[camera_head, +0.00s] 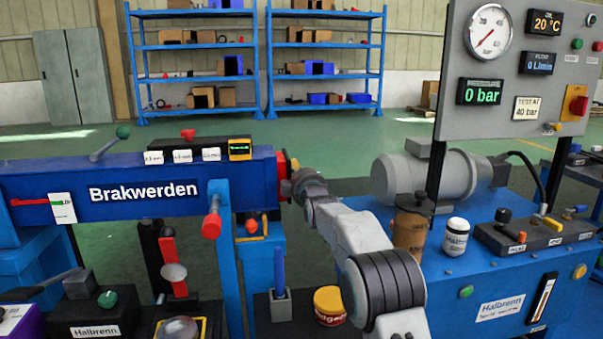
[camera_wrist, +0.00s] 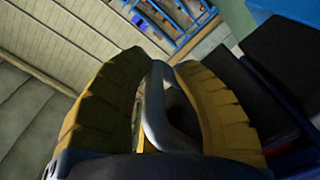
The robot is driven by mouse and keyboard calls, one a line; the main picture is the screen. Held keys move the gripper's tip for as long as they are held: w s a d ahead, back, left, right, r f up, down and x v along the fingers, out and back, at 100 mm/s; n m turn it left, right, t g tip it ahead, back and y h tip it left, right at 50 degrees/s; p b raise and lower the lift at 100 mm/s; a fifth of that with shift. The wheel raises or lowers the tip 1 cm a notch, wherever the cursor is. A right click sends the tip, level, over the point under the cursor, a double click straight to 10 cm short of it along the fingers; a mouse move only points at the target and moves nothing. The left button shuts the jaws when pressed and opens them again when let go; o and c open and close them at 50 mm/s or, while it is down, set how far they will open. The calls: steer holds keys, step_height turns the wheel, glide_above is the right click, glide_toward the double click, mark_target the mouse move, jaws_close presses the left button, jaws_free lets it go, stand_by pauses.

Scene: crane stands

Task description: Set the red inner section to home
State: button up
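The blue boom marked Brakwerden (camera_head: 145,190) lies level across the left of the head view.
Levers and a green display (camera_head: 240,149) sit on the boom. A red-ended handle (camera_head: 212,224) hangs in front. At right, a blue bench carries a grey motor (camera_head: 425,177), a brown cup (camera_head: 409,235), a white jar (camera_head: 456,237) and a gauge panel (camera_head: 520,90).

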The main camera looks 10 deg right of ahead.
steer(key=o, duration=0.3)
steer(key=shift+d, duration=0.15)
steer(key=s, duration=1.2)
steer(key=shift+d, duration=0.1)
stand_by(0.5)
